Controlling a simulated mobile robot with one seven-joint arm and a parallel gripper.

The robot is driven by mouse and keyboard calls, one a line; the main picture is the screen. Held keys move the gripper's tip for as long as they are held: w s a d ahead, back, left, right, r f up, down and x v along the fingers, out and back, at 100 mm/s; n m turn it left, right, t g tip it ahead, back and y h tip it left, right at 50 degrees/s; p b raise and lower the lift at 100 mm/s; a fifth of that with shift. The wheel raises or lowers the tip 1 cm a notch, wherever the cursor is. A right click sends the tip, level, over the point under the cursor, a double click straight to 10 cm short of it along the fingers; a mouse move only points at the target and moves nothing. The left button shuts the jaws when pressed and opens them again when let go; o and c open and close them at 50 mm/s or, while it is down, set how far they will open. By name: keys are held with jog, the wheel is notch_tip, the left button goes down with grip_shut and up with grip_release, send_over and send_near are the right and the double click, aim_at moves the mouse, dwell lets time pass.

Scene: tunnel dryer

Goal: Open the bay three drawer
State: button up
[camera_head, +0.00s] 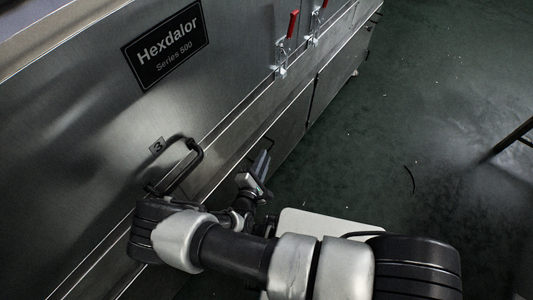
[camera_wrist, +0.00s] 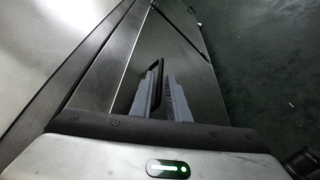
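The dryer's steel side (camera_head: 70,130) carries a small number 3 label (camera_head: 157,146) beside a black handle (camera_head: 180,166) on the upper panel. Below, a lower drawer front (camera_head: 292,122) has its own black bar handle, seen in the wrist view (camera_wrist: 155,75). The drawer front (camera_wrist: 185,75) looks flush with its neighbour, so the drawer appears shut. My gripper (camera_head: 263,163) is at this lower handle. In the wrist view its two grey fingers (camera_wrist: 159,92) stand close on either side of the bar, which fills the narrow gap. Exact finger contact is hard to see.
A dark seam (camera_head: 313,97) separates this front from the neighbouring lower panel. Red-handled toggle clamps (camera_head: 292,25) sit on the ledge farther along. The green floor (camera_head: 420,110) in front is mostly open, with a dark leg (camera_head: 508,140) at the right.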

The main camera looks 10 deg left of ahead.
jog(key=shift+b+x, duration=0.3)
jog(key=shift+x, duration=1.7)
grip_shut()
